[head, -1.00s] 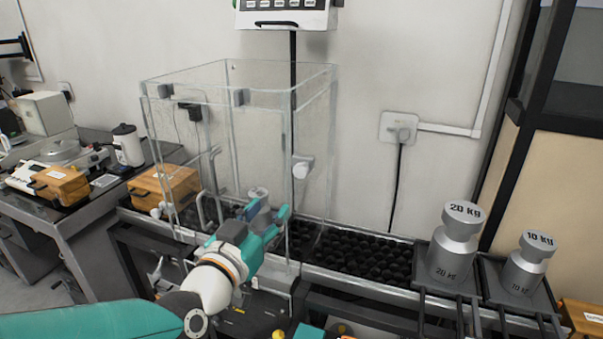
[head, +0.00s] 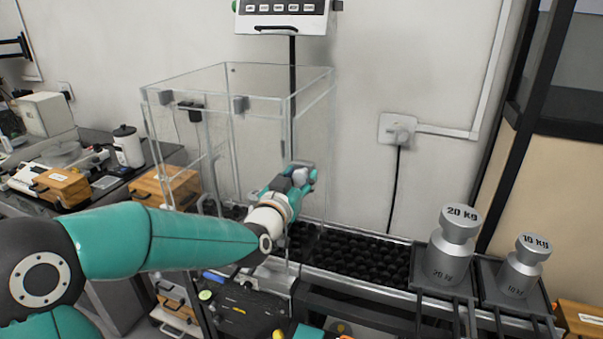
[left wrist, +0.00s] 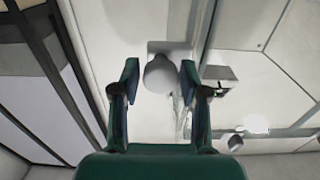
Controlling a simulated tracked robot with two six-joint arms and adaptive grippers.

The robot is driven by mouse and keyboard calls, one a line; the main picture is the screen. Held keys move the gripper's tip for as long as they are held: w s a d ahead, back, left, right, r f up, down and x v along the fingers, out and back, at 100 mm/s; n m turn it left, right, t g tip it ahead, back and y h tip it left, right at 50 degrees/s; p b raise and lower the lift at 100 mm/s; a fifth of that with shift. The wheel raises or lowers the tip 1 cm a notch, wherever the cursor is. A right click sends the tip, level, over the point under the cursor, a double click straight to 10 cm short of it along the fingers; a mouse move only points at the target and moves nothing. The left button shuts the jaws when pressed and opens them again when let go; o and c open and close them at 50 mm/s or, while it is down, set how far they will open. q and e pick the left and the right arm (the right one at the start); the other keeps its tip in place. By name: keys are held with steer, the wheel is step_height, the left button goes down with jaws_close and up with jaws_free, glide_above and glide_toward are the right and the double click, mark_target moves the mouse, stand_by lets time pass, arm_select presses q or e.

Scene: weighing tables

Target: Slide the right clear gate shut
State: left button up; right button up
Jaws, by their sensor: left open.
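The clear weighing box (head: 215,85) stands behind the table's front rail, with the right clear gate (head: 314,125) on its right side. A pale rounded knob (head: 300,175) is on the gate; it also shows in the left wrist view (left wrist: 158,75). My left gripper (head: 306,174) is open at the knob, partly hiding it in the head view. In the left wrist view my fingers (left wrist: 159,78) stand either side of the knob, with a visible gap on each side. How far the gate is open is hard to tell. My right gripper is not in view.
A bed of black round pieces (head: 355,254) runs right of the box. A 20 kg weight (head: 449,247) and a 10 kg weight (head: 523,268) stand at the right. A wooden box (head: 165,187) is left of the clear box. A display (head: 285,15) is above.

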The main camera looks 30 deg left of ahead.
arm_select(q)
steer(key=shift+w+a, duration=0.1)
steer(key=shift+w, duration=0.2)
jaws_close()
steer(key=shift+f, duration=0.15)
